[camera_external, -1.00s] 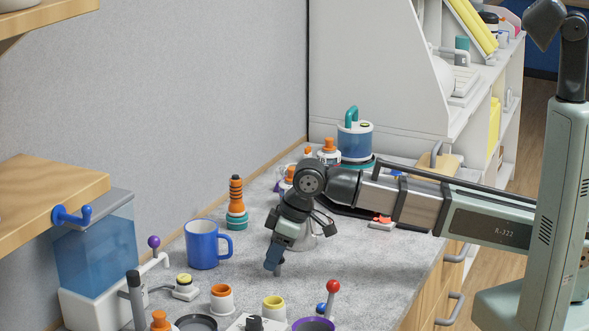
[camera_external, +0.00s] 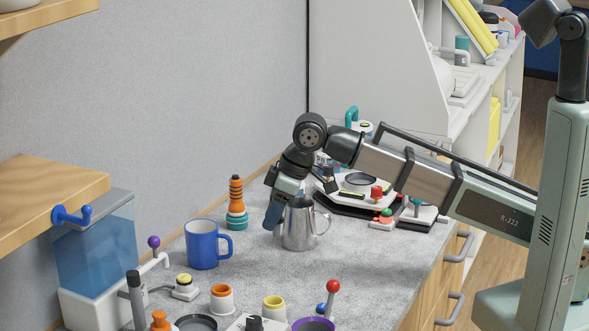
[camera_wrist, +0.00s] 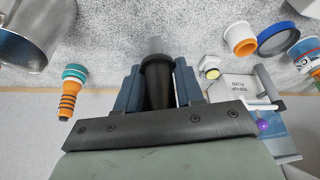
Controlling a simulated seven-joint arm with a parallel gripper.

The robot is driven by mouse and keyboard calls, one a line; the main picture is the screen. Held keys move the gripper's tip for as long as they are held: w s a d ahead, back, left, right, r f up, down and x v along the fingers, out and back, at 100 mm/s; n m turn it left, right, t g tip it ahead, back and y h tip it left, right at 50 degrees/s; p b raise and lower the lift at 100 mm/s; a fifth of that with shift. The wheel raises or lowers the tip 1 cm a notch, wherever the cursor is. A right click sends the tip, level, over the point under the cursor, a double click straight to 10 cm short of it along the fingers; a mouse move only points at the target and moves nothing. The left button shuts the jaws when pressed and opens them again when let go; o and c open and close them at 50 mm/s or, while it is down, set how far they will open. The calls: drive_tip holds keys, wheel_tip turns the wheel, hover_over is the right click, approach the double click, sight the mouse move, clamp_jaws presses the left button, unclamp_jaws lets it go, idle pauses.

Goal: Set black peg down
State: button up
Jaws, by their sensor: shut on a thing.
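My gripper (camera_external: 273,214) is shut on the black peg (camera_wrist: 158,85), which stands out between the two blue fingers (camera_wrist: 157,90) in the wrist view. The peg has a dark body and a greyer end pointing away from the palm. In the external view the fingers point down above the grey counter, just left of the metal pitcher (camera_external: 299,228); the peg cannot be made out there. The fingers are apart from the counter, as far as I can tell.
The ringed orange and teal tower (camera_external: 236,203) and blue mug (camera_external: 203,245) stand left of my gripper. Orange (camera_external: 222,298) and yellow (camera_external: 273,307) cups and a red-knobbed lever (camera_external: 333,289) are in front. The counter between pitcher and cups is clear.

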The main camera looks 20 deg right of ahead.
wheel_tip(320, 180, up, 6)
drive_tip(key=shift+a+f, duration=0.1)
drive_tip(key=w+d, duration=0.9)
drive_tip(key=d, duration=0.3)
drive_tip(key=w+d, duration=0.9)
drive_tip(key=d, duration=0.4)
drive_tip(key=shift+w+a+f, duration=0.1)
drive_tip(key=shift+a+f, duration=0.05)
drive_tip(key=shift+f, duration=2.4)
drive_tip(key=shift+w+a+f, duration=0.1)
drive_tip(key=shift+f, duration=2.5)
drive_tip(key=shift+a+f, duration=0.15)
drive_tip(key=shift+f, duration=2.4)
drive_tip(key=shift+f, duration=0.15)
drive_tip(key=o, duration=1)
